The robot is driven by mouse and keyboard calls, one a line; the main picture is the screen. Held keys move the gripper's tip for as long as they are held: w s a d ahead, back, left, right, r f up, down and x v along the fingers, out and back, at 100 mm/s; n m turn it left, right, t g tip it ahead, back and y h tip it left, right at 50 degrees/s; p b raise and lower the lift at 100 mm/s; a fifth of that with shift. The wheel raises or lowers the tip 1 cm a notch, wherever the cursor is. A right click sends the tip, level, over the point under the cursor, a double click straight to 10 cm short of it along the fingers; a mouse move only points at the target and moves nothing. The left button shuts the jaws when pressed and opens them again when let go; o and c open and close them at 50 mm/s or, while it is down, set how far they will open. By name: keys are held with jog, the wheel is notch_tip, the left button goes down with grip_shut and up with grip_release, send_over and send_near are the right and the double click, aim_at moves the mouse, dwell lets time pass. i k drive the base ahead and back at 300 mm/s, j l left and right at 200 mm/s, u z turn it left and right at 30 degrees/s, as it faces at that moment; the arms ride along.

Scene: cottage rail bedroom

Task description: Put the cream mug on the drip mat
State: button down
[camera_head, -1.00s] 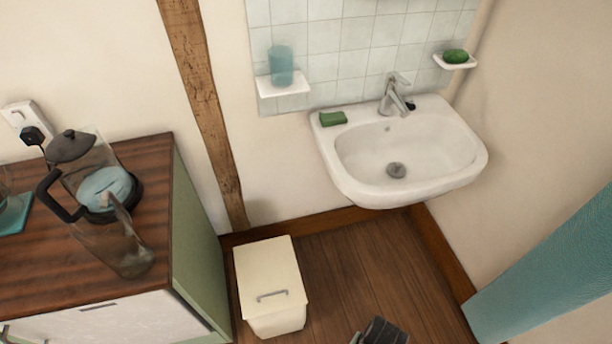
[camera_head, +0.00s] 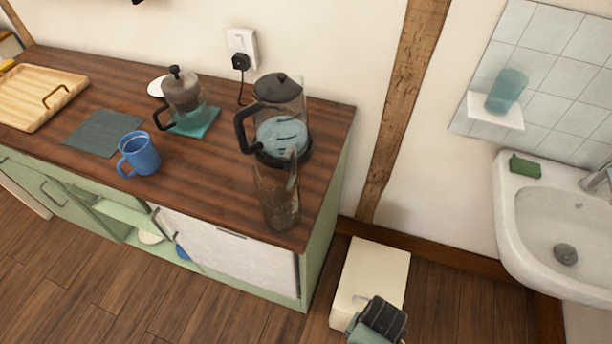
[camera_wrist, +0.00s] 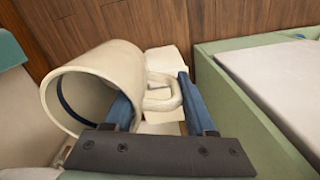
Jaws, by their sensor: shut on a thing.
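The cream mug (camera_wrist: 95,75) is in my gripper (camera_wrist: 158,98) in the wrist view. It lies tilted, its open mouth facing left and its handle between the two blue fingers. Exactly which part the fingers press on is unclear. In the head view only the dark back of my gripper (camera_head: 380,318) shows, low in front of the counter's right end; the mug is not visible there. A flat grey-green mat (camera_head: 103,133), probably the drip mat, lies bare on the wooden counter (camera_head: 225,180) at left.
A blue mug (camera_head: 139,154) stands at the mat's right front corner. A French press (camera_head: 183,92) on a teal square, a kettle (camera_head: 278,115) and a clear glass vessel (camera_head: 278,200) stand farther right. A wooden tray (camera_head: 38,95) is left. A cream bin (camera_head: 370,280) stands on the floor.

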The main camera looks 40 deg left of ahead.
aim_at(106, 134)
jog(key=j+u, duration=0.15)
jog(key=u, duration=0.25)
jog(key=j+u, duration=0.15)
jog(key=u, duration=0.25)
jog(key=j+u, duration=0.15)
jog(key=u, duration=0.25)
